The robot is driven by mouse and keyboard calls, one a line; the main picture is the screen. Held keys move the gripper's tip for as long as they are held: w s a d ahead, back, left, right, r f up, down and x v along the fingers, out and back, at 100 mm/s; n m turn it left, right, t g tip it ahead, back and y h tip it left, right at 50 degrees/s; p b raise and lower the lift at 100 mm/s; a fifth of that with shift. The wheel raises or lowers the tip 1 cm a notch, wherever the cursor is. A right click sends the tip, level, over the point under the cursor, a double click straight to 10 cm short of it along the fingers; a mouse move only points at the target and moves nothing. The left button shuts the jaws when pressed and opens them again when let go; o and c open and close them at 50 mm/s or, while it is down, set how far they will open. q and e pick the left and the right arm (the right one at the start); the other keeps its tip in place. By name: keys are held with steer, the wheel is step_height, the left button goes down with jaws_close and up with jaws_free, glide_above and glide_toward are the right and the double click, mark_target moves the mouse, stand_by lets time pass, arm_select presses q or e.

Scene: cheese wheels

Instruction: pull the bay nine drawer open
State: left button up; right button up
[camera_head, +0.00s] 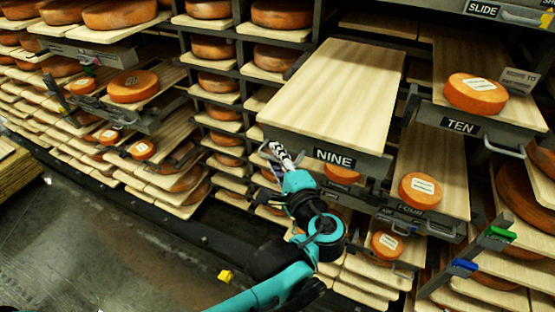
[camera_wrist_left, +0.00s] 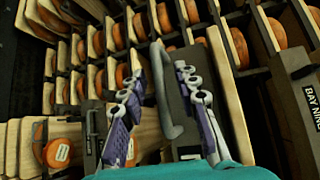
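The bay nine drawer carries a bare wooden board (camera_head: 340,95) and a grey front with a NINE label (camera_head: 333,157). It stands out from the rack, its board exposed. Its metal handle (camera_head: 270,155) is at the left of the front, partly covered by my left gripper (camera_head: 282,155). In the left wrist view, the handle (camera_wrist_left: 172,110) lies between the two spread fingers of my left gripper (camera_wrist_left: 158,80), with gaps visible beside it. My right gripper is not in view.
The TEN drawer (camera_head: 462,125) with a cheese wheel (camera_head: 476,93) stands out at the right. The FOUR drawer (camera_head: 412,211) is below, with another cheese wheel (camera_head: 420,190). Racks of cheese fill the left and back. Dark floor (camera_head: 100,240) is open at lower left.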

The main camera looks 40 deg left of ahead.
arm_select(q)
steer(key=v, duration=1.2)
stand_by(0.3)
step_height(320, 180, down, 33)
steer(key=n+g+h+b, duration=0.25)
steer(key=h+b, duration=0.45)
steer(key=b, duration=1.2)
steer(key=w+d+f+n+h+b, duration=0.1)
steer(key=d+f+n+h+b, duration=0.1)
steer(key=f+b, duration=0.6)
steer(key=w+d+f+n+t+h+b, duration=0.1)
steer(key=d+f+n+h+b, duration=0.2)
steer(key=f+b, duration=0.6)
steer(key=shift+w+d+f+h, duration=0.3)
steer(key=shift+w+f+h, duration=0.1)
steer(key=shift+f+h, duration=0.55)
